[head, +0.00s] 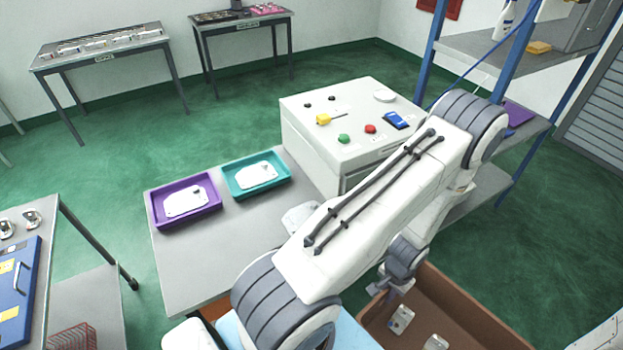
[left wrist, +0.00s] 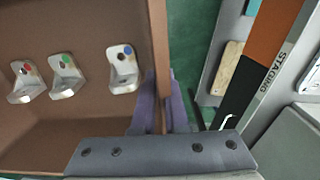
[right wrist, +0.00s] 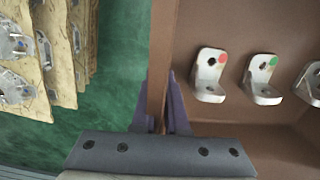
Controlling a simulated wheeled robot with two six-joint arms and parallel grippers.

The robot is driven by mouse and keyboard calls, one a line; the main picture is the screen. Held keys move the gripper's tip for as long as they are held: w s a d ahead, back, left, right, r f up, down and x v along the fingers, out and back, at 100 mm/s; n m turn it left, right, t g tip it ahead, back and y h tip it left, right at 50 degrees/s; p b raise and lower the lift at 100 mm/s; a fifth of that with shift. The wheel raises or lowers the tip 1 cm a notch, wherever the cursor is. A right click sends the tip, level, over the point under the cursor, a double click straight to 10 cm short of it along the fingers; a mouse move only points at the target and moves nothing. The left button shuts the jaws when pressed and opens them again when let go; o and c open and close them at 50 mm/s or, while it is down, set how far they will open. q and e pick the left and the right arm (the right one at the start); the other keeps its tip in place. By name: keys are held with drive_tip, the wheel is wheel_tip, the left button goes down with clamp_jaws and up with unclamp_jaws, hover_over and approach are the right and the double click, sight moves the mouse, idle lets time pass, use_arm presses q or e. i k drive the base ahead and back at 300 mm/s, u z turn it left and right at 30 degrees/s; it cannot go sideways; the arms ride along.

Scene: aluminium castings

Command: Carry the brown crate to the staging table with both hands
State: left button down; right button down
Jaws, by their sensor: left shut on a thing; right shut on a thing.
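The brown crate (head: 470,305) is at the bottom right of the head view, partly hidden by my left arm. Bracket castings (head: 401,320) with coloured dots stand inside it. In the left wrist view, my left gripper (left wrist: 163,105) is shut on one crate wall (left wrist: 158,40), a finger on each side. In the right wrist view, my right gripper (right wrist: 164,105) is shut on another crate wall (right wrist: 162,45). A grey edge labelled STAGING (left wrist: 272,72) shows beside the crate in the left wrist view, next to an orange and black strip. The gap below the crate is hidden.
A grey table (head: 185,265) holds a purple tray (head: 158,212) and a teal tray (head: 232,185). A white cabinet (head: 310,140) with coloured buttons stands behind it. Blue-posted shelving (head: 428,60) is at right.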

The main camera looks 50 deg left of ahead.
sight(225, 239)
drive_tip(key=i, duration=0.75)
drive_tip(key=u, duration=2.6)
drive_tip(key=i, duration=0.5)
drive_tip(key=u, duration=0.05)
